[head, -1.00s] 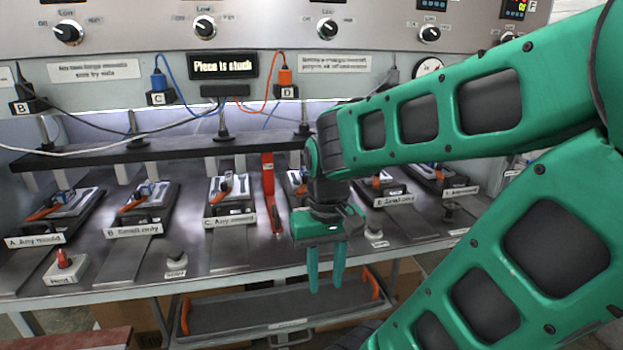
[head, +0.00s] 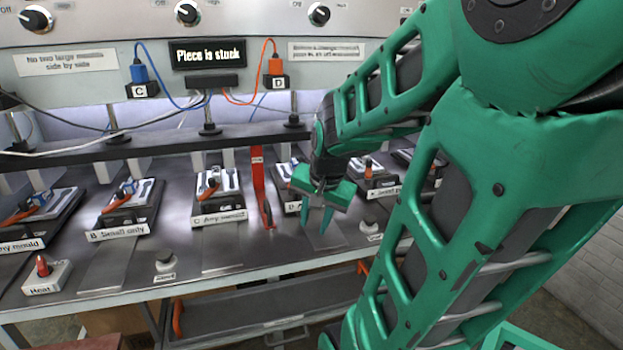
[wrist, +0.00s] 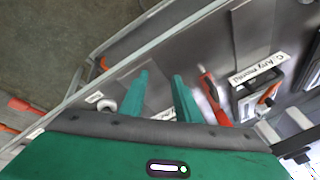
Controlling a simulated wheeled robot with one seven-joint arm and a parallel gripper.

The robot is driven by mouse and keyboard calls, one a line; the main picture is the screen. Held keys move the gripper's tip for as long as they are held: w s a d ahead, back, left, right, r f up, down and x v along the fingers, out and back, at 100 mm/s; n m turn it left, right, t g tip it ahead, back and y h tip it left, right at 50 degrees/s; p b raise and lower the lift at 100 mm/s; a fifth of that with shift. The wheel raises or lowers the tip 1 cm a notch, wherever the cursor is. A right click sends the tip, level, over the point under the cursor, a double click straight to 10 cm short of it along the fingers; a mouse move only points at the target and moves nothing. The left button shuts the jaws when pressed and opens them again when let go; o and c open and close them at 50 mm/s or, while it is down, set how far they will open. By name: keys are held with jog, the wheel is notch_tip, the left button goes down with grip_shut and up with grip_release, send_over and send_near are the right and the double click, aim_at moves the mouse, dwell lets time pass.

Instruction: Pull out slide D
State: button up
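Slide D is a dark tray on the metal bench, with its white label (head: 292,206) starting with "D" at its front edge. My gripper hides most of the tray and the rest of the label in the head view. My gripper (head: 315,231) is open and empty, pointing down at the front right of slide D. In the wrist view the open fingers of my gripper (wrist: 161,77) straddle a partly hidden white label (wrist: 168,113), likely that of slide D. I cannot tell whether the fingers touch anything.
A red upright bar (head: 261,188) stands between slide D and slide C (head: 218,200). Slide B (head: 128,215) is farther left. A dark press beam (head: 150,143) runs above the slides. A display (head: 209,53) reads "Piece is stuck". A heat button (head: 41,268) sits at front left.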

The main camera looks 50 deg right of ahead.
jog(key=w+d+r+m+t+h, duration=0.3)
jog(key=w+d+r+m+t, duration=0.1)
jog(key=w+d+m, duration=0.7)
jog(key=shift+n, duration=0.5)
jog(key=x, duration=0.7)
jog(key=s+d+x, duration=0.1)
jog(key=x, duration=0.3)
jog(key=shift+w+d+f, duration=0.1)
jog(key=shift+d+f, duration=0.1)
jog(key=shift+f, duration=0.15)
grip_shut()
